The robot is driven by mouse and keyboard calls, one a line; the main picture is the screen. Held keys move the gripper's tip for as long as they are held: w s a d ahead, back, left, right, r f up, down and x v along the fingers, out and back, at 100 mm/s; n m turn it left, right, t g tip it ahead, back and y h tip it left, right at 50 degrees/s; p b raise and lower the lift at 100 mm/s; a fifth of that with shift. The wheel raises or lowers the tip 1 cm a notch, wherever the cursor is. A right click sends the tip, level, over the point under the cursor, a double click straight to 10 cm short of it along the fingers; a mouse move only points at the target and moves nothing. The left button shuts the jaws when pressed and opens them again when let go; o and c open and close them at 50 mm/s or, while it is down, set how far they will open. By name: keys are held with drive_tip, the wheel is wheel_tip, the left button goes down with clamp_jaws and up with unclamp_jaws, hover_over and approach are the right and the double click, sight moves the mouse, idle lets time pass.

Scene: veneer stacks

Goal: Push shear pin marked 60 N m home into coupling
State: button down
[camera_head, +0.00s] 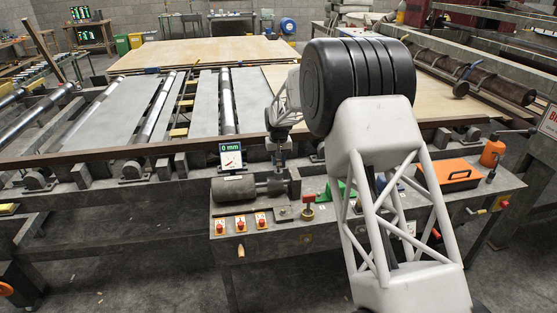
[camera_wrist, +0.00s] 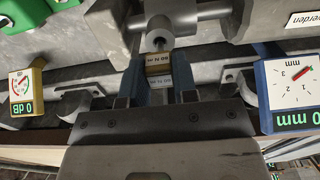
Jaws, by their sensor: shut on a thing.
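My gripper (camera_wrist: 158,74) is shut on a small block with two pale printed labels (camera_wrist: 158,60), which I take to be the shear pin. The lettering is too small and blurred to read as 60 N m. In the wrist view a grey round-ended metal part (camera_wrist: 160,30), apparently at the coupling, lies just beyond the block; I cannot tell whether they touch. In the head view my gripper (camera_head: 279,147) points down above the coupling end of the grey shaft (camera_head: 270,187) on the bench. The pin and its hole are hidden there.
A gauge reading 0 mm (camera_head: 231,157) stands left of my gripper; it also shows in the wrist view (camera_wrist: 291,90). A yellow-edged meter reading 0 dB (camera_wrist: 25,95) is opposite. Red push buttons (camera_head: 240,224) line the bench front. An orange box (camera_head: 448,174) sits right.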

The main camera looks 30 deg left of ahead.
drive_tip(key=shift+f, duration=1.45)
idle(0.4)
drive_tip(key=c, duration=0.8)
unclamp_jaws()
drive_tip(key=shift+r, duration=3.9)
drive_tip(key=shift+d, duration=0.1)
